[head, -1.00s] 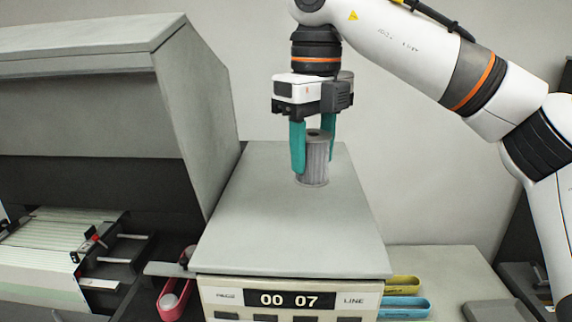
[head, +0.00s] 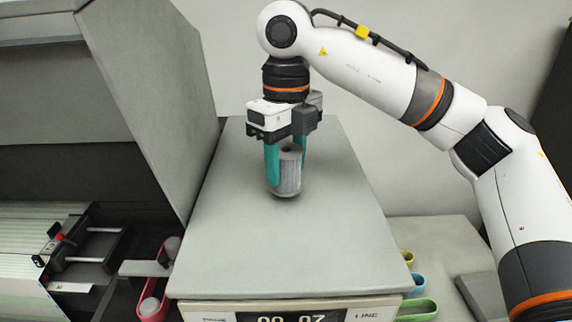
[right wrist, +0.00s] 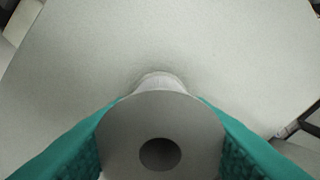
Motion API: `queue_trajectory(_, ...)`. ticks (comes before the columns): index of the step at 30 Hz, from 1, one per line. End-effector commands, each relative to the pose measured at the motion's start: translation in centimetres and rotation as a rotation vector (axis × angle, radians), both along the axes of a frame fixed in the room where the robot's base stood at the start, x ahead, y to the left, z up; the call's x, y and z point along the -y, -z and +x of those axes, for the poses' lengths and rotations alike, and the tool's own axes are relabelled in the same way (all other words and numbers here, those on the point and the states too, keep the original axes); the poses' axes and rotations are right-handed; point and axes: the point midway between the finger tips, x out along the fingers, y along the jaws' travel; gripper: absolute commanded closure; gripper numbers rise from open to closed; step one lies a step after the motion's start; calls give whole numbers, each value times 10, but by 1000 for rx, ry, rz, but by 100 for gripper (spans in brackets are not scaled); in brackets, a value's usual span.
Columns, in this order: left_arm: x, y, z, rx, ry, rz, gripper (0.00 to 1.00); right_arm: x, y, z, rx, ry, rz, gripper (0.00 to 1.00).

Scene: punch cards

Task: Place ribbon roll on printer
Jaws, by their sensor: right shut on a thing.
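The ribbon roll (head: 289,174) is a grey ribbed cylinder with a dark hole in its top end. It stands upright over the flat grey top of the printer (head: 285,235). My right gripper (head: 285,165) is shut on the roll, with a teal finger on each side of it. In the right wrist view the roll (right wrist: 160,112) sits between both teal fingers, its round end facing the camera. The roll's bottom is at or very near the printer top; I cannot tell whether it touches. My left gripper is not in view.
A large grey cabinet (head: 165,110) rises close on the left of the printer. A pink tray (head: 155,300) lies low at the left. A green tray (head: 418,308) and a blue tray (head: 415,284) lie at the right. The printer top around the roll is clear.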

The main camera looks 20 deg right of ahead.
Motion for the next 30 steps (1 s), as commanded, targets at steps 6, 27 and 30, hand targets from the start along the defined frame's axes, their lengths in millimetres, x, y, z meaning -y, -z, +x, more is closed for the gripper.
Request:
queue_trajectory(6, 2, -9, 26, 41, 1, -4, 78, 0, 14, 0, 2, 0, 1, 81)
queue_trajectory(27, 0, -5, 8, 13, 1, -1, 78, 0, 16, 0, 1, -1, 0, 33)
queue_trajectory(30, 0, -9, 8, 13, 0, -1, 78, 0, 11, 0, 2, 0, 1, 33)
